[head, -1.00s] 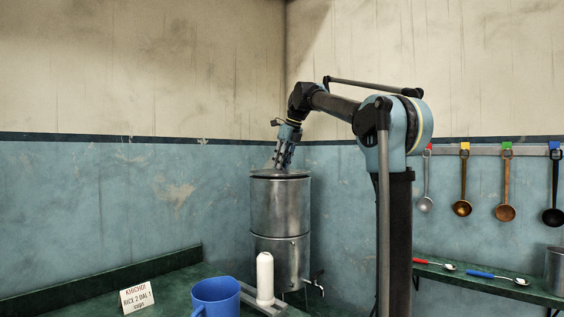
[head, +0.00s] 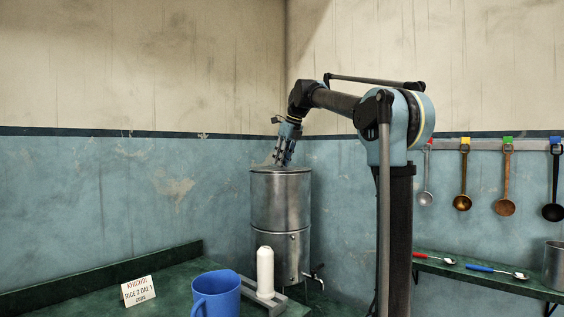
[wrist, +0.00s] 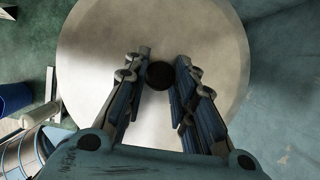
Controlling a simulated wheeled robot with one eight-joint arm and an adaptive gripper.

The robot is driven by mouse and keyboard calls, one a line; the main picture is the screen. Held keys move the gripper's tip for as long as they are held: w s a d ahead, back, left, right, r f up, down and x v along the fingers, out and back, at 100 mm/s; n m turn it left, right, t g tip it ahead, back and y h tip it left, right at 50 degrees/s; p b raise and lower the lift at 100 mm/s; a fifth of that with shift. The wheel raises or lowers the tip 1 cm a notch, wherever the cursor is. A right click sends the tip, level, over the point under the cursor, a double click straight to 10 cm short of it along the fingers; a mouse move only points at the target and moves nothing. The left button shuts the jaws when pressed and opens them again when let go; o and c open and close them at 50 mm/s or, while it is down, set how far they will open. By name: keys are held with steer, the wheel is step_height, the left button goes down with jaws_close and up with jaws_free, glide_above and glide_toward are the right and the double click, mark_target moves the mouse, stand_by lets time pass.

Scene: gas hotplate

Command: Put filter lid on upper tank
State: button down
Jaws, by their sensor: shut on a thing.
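The upper tank (head: 280,205) is a steel cylinder standing on a lower steel cylinder with a tap. The filter lid (head: 294,170) is a thin round disc at the top of the upper tank, roughly level; I cannot tell whether it is fully seated. In the wrist view the lid (wrist: 100,40) fills the middle as a pale disc, hiding the tank under it. My gripper (head: 279,164) points down onto the lid from above. In the wrist view my gripper (wrist: 160,76) has its fingers on either side of the lid's dark knob (wrist: 160,76), shut on it.
A white filter candle (head: 265,272) stands on a grey holder in front of the tank. A blue mug (head: 216,296) and a sign card (head: 138,291) are on the green counter. Ladles hang at right above a shelf with spoons (head: 497,272). Walls meet close behind the tank.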

steer(key=shift+f, duration=0.25)
steer(key=c, duration=1.2)
jaws_free()
steer(key=shift+c, duration=0.2)
steer(key=v, duration=1.2)
steer(key=s+d+f+n+h, duration=0.1)
steer(key=s+d+f+n, duration=0.6)
steer(key=f, duration=0.4)
steer(key=s+d+f+n+h, duration=0.1)
steer(key=s+d+f+n, duration=0.4)
steer(key=s+f, duration=0.4)
steer(key=s+d+f+n, duration=0.3)
steer(key=s+f, duration=0.4)
steer(key=f, duration=0.5)
steer(key=s+d+f+n+h, duration=0.1)
steer(key=s+f+n, duration=0.5)
steer(key=f, duration=0.6)
steer(key=s+d+f+n, duration=0.4)
steer(key=s+f, duration=0.4)
steer(key=f, duration=0.4)
steer(key=shift+s+d+n+g, duration=0.3)
steer(key=shift+s+d+n, duration=0.05)
steer(key=shift+s+n, duration=0.05)
